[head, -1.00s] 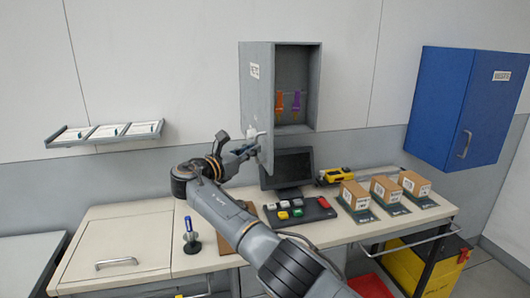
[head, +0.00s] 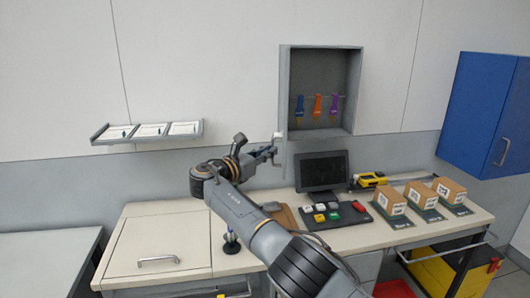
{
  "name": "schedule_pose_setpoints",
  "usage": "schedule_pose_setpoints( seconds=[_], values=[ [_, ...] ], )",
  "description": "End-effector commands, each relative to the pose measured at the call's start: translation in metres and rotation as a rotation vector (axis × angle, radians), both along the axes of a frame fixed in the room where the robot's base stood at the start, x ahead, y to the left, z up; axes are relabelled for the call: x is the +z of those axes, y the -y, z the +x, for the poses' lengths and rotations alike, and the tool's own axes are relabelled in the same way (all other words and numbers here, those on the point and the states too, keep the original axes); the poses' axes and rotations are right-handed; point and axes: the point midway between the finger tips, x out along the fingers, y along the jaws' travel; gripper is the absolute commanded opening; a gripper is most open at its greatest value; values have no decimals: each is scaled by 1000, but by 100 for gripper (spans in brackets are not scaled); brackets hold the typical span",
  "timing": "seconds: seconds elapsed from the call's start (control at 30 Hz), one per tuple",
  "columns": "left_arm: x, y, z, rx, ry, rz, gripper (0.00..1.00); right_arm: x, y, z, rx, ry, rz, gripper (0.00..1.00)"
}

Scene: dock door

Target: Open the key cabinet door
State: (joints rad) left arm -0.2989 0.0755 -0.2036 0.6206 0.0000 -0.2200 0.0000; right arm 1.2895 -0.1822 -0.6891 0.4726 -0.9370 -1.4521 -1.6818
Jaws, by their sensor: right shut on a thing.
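The grey key cabinet (head: 356,95) hangs on the wall at upper middle, open at the front. Blue, orange and purple key tags hang on a rail inside; the orange one (head: 318,104) is in the middle. Its door (head: 283,100) stands swung out on the left side and shows almost edge-on as a thin strip. My right gripper (head: 274,151) is at the lower end of the door, shut on the door handle (head: 277,146); the fingers hide much of the handle. My left gripper is not in view.
Below is a workbench (head: 130,255) with a dark monitor (head: 321,171), a button panel (head: 335,215), a yellow tool (head: 373,179) and cartons (head: 390,200). A blue cabinet (head: 485,115) hangs at right. A document rack (head: 148,133) is on the wall at left.

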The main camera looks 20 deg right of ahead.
Motion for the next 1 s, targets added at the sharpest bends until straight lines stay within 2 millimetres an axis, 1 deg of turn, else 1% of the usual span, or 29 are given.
schedule_pose_setpoints(
  seconds=[0.03,0.07,0.1,0.2,0.5,0.67,0.77,0.87,1.0],
  values=[
    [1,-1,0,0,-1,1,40,12,4,3,4,16,-13,0],
    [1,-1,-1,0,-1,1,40,12,4,3,4,16,-13,0],
    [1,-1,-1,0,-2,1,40,12,4,3,4,17,-13,15],
    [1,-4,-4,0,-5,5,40,10,4,2,4,14,-11,32],
    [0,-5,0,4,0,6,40,6,2,2,4,9,-6,32],
    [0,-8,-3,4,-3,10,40,5,-1,0,5,8,-5,32],
    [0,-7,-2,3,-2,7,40,4,-11,-5,7,8,-5,32],
    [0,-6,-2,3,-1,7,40,4,-26,-16,7,9,-3,32],
    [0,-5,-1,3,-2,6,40,4,-52,-33,9,9,-3,32]
  ],
)
